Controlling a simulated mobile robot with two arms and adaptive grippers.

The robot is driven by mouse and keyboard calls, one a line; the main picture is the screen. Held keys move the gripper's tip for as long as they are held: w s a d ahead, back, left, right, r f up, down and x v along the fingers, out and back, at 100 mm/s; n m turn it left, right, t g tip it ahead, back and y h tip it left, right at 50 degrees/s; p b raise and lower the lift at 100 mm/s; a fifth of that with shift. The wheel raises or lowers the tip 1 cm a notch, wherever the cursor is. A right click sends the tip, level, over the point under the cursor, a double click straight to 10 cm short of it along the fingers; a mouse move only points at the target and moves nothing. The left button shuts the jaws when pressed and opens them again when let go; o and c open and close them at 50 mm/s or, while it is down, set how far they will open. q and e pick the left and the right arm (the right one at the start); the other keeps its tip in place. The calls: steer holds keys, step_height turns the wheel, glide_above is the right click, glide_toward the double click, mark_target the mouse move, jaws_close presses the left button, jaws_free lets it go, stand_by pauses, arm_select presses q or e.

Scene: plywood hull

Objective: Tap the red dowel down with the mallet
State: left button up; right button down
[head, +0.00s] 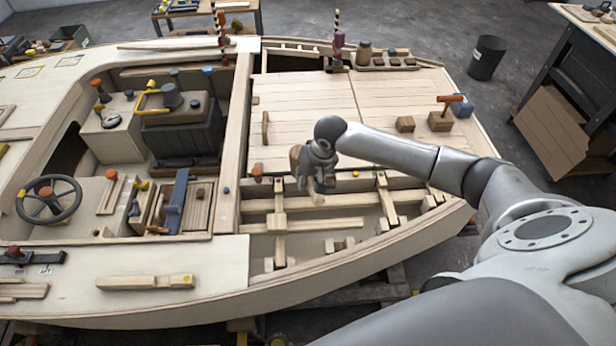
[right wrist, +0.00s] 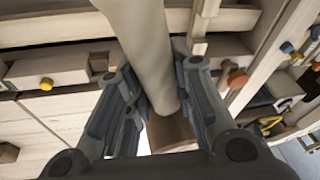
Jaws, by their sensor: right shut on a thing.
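My right gripper (head: 323,184) is over the open, ribbed front section of the plywood hull. In the right wrist view my right gripper (right wrist: 158,112) is shut around a pale, rounded shaft with a brown part between the fingers, apparently the mallet (right wrist: 150,50). Its pale part also shows below the gripper in the head view (head: 345,199). A small red dowel (head: 257,170) stands up from the deck edge, left of the gripper and apart from it. It also shows in the right wrist view (right wrist: 237,79). My left gripper is not in view.
Wooden ribs (head: 387,205) cross the open section below. A T-shaped orange-brown piece (head: 451,99) stands on a block at right. The planked deck (head: 300,98) behind is mostly clear.

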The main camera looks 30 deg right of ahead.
steer(key=shift+r+p, duration=0.2)
steer(key=shift+p, duration=0.1)
step_height(320, 180, down, 5)
steer(key=b, duration=0.2)
steer(key=shift+s+f+b, duration=0.1)
steer(key=shift+b, duration=0.2)
steer(key=shift+r+p, duration=0.4)
steer(key=shift+r, duration=0.05)
step_height(320, 180, up, 5)
steer(key=p, duration=0.5)
steer(key=shift+f, duration=0.3)
